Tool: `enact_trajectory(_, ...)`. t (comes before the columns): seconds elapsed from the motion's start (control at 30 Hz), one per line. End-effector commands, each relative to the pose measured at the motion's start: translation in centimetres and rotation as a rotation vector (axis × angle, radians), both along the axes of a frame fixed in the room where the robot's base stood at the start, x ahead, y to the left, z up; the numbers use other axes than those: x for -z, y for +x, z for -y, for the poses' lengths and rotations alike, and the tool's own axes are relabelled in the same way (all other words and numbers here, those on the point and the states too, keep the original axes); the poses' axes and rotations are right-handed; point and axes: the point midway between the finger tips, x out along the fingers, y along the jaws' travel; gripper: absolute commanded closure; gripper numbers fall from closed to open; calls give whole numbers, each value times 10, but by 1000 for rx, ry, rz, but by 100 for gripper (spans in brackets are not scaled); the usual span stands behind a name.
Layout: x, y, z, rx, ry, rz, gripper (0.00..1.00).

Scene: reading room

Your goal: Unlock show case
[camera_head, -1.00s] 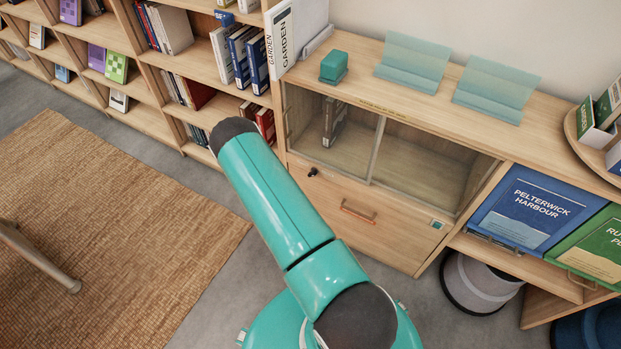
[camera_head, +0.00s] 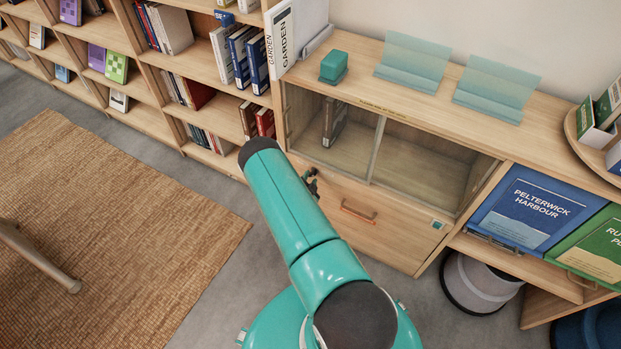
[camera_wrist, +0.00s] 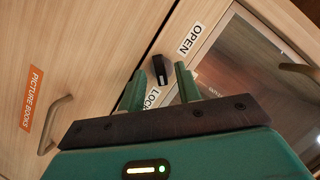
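The show case (camera_head: 378,146) is a low wooden cabinet section with glass panes, and a dark book stands inside. Its small black lock knob (camera_wrist: 158,67) shows in the wrist view between the printed words OPEN (camera_wrist: 190,40) and LOCK (camera_wrist: 153,98). A pale mark on the knob is at the end toward LOCK. My gripper (camera_wrist: 160,70) has two green fingers spread apart. The knob lies between or just beyond the fingertips, with gaps on both sides. In the head view my gripper (camera_head: 312,184) is at the cabinet front, partly hidden by my arm, and the knob is covered.
In the wrist view a PICTURE BOOKS label (camera_wrist: 31,98) and a handle (camera_wrist: 56,124) are at left. A teal box (camera_head: 333,66) and two clear stands are on top. Bookshelves stand left.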

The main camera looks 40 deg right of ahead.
Motion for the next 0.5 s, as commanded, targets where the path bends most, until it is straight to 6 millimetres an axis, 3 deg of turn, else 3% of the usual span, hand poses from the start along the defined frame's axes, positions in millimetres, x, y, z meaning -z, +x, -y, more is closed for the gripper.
enact_trajectory(0.4, 3, 8, 10, 0, -1, -1, 66)
enact_trajectory(0.5, 3, 8, 10, -1, -1, 0, 84)
